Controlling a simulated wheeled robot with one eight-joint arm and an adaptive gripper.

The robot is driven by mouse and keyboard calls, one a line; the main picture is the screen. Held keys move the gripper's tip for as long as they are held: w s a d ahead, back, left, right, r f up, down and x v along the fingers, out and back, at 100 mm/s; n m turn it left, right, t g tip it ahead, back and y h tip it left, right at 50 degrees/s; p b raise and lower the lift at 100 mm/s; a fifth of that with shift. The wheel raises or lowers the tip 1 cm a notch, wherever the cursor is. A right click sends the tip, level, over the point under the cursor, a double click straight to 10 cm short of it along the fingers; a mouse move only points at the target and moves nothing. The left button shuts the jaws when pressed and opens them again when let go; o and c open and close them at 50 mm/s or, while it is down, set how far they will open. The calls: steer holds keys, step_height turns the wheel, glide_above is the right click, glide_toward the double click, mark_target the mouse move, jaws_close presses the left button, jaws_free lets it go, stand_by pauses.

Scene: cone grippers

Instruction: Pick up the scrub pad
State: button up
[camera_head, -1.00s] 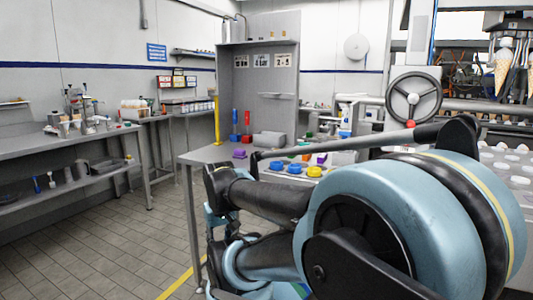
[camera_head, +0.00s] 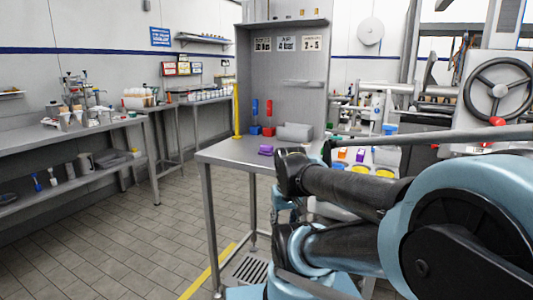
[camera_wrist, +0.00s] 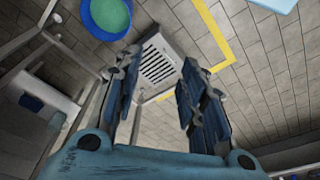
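I cannot single out the scrub pad with certainty. A small purple block (camera_head: 266,150) lies on the grey metal workbench (camera_head: 228,153), near its front edge, and may be it. My gripper (camera_wrist: 160,72) shows in the wrist view with its two blue fingers apart and nothing between them. It points down towards the tiled floor and a floor grate (camera_wrist: 158,66). In the head view my arm covers the right part of the bench, and I cannot make out the fingers there.
A red bottle (camera_head: 268,113), a blue bottle (camera_head: 254,113) and a grey roll (camera_head: 294,132) stand at the back of the bench. A yellow post (camera_head: 236,108) rises at its left. A long side table (camera_head: 75,130) lines the left wall. The floor between is clear.

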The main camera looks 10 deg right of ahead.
steer(key=o, duration=0.7)
step_height(320, 180, up, 2)
steer(key=shift+r, duration=0.25)
step_height(320, 180, up, 30)
steer(key=m+g, duration=0.2)
steer(key=m, duration=0.6)
glide_above(267, 145)
step_height(267, 145, down, 17)
steer(key=shift+w+r, duration=0.1)
steer(key=shift+w, duration=0.05)
